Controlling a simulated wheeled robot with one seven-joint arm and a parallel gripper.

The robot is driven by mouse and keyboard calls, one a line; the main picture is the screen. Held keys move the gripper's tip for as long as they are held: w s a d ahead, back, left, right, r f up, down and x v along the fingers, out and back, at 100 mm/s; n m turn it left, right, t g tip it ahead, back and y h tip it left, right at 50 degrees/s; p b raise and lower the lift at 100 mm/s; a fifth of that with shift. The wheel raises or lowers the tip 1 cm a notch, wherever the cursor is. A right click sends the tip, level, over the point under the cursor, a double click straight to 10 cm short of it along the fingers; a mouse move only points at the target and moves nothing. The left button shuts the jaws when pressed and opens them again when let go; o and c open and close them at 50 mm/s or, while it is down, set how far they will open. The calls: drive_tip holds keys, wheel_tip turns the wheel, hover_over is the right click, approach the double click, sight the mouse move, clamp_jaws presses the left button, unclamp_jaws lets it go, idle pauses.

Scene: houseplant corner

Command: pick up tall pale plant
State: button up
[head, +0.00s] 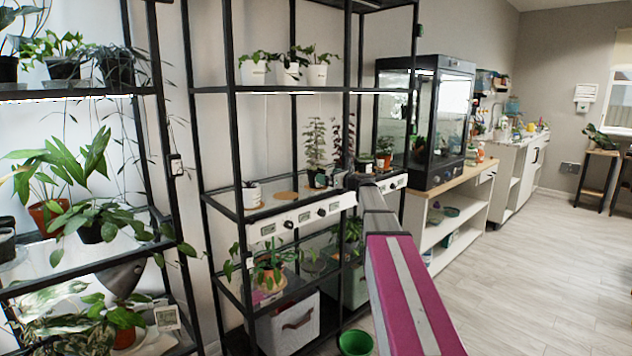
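The tall pale plant (316,143) has thin, upright, greyish-green foliage and stands in a small dark pot with a light label. It is upright on the middle shelf (262,212) of the black rack. A tall darker plant (344,140) stands just to its right. My arm reaches from the lower right to that shelf, and my gripper (352,181) is at its far end, a little right of the pale plant's pot. The gripper is small and partly hidden by my arm, so its fingers are unclear. The pale plant looks free of it.
Black rack posts stand in front. A small potted plant (384,150) and a glass cabinet (428,120) are to the right. Open floor lies at right.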

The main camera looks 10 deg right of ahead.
drive_tip(key=x, duration=0.6)
drive_tip(key=shift+w, duration=0.1)
drive_tip(key=c, duration=0.8)
